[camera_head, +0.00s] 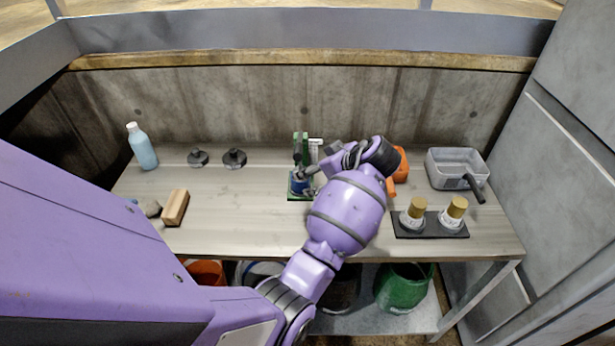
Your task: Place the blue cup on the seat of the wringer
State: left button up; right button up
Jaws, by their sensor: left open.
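The wringer (301,142) is a small green upright frame with a green base, standing at the middle back of the workbench. The blue cup (299,187) is low at the front of the wringer, over its green base. I cannot tell whether it rests fully on the seat. My left gripper (308,172) is open, just above and to the right of the cup, its dark fingers close to the cup's top. Whether they touch it is too small to tell. My left wrist hides what is right of the wringer. My right gripper is not in view.
A blue bottle (142,147), two dark discs (234,158) and a wooden block (175,207) stand on the left. An orange object (401,165), a grey pan (456,167) and a dark tray (430,229) with two gold-topped pieces are on the right. Buckets (402,290) sit below.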

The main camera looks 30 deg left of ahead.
pick_arm(q)
jog(key=v, duration=0.4)
